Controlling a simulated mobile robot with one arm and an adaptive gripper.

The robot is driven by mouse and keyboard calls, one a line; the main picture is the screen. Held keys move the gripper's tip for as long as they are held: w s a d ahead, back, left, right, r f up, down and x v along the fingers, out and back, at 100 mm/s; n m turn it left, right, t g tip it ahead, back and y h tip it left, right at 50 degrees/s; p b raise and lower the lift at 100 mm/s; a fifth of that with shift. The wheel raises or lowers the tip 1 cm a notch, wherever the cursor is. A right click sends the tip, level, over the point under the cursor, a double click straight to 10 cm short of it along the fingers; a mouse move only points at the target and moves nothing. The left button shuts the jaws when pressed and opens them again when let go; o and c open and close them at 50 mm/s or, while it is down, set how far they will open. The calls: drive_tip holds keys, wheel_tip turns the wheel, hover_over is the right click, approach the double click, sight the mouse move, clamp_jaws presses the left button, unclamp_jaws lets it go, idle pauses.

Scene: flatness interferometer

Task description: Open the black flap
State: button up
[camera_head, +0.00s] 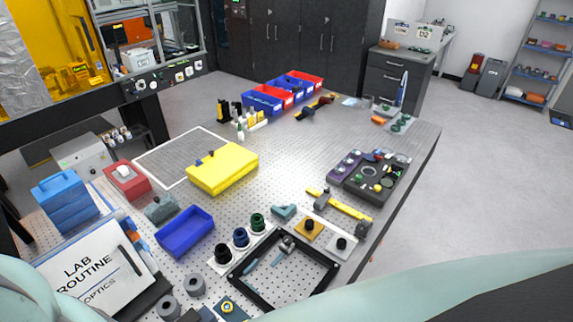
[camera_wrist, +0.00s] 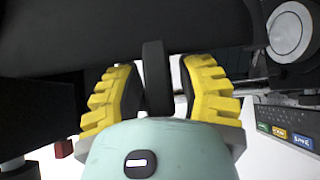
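In the wrist view a large black surface (camera_wrist: 60,40) fills the upper left and top; it may be the black flap, but its outline is cut off. A black upright bar (camera_wrist: 156,75), like a handle or tab, comes down from it. My gripper (camera_wrist: 158,95) has its two yellow ribbed fingers on either side of this bar. A light gap shows between the bar and the right finger, so the fingers look open around it. Contact on the left side is unclear. No black flap can be picked out in the head view, and my gripper is not seen there.
In the wrist view a dark panel with coloured labels (camera_wrist: 285,130) and a round grey disc (camera_wrist: 290,34) are at right. In the head view, a perforated table (camera_head: 290,160) holds a yellow box (camera_head: 222,168), a blue bin (camera_head: 185,232) and a black frame (camera_head: 318,247).

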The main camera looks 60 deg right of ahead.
clamp_jaws()
drive_tip(key=shift+w+d, duration=0.1)
drive_tip(key=shift+d, duration=0.1)
